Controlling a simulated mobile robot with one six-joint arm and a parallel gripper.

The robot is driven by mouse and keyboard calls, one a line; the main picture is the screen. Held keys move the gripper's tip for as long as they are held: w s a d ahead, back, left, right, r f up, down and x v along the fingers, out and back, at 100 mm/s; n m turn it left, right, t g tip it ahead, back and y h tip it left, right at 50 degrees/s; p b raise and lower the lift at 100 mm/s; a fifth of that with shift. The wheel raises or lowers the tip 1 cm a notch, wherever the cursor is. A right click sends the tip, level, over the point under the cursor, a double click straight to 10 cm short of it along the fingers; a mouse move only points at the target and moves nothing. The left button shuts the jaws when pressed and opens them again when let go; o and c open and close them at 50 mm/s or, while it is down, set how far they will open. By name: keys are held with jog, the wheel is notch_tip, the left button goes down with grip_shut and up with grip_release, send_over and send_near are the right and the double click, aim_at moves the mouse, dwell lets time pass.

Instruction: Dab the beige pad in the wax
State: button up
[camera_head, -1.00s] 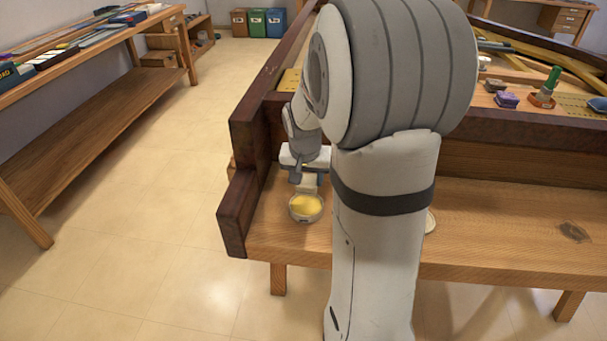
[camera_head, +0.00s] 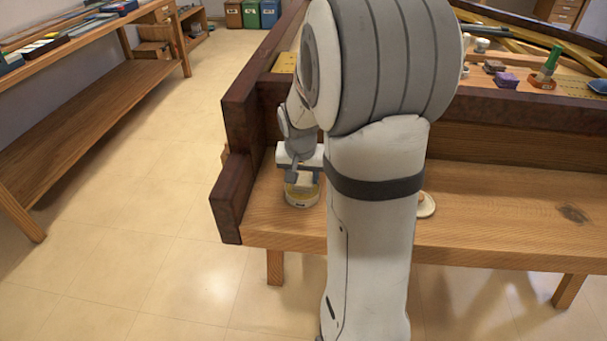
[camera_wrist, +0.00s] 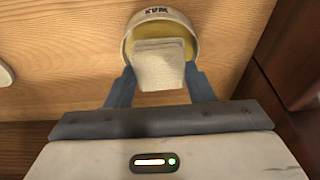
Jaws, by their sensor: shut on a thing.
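The beige pad (camera_wrist: 160,66) is held between the two fingers of my gripper (camera_wrist: 155,90), which is shut on it. In the wrist view the pad overlaps the round wax tin (camera_wrist: 160,14), whose rim reads "WAX" and whose yellow wax (camera_wrist: 188,42) shows around the pad. Whether the pad touches the wax I cannot tell. In the head view my gripper (camera_head: 300,172) is over the tin (camera_head: 301,200), with the pad (camera_head: 304,180) at the tin's mouth. The tin stands on the wooden bench at its left end.
The dark wooden side wall (camera_head: 228,195) rises close to the left of the tin. A round pale lid-like disc (camera_head: 427,205) lies right of my arm. The wooden ledge (camera_head: 490,215) is mostly clear to the right. A green-handled tool (camera_head: 548,66) and small blocks stand on the upper level.

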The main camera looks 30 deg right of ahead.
aim_at(303, 180)
jog(key=shift+f+b, duration=0.5)
jog(key=shift+f, duration=0.1)
dwell(1.6)
jog(key=shift+r+p, duration=2.6)
jog(key=shift+r, duration=1)
jog(key=shift+s+f, duration=0.1)
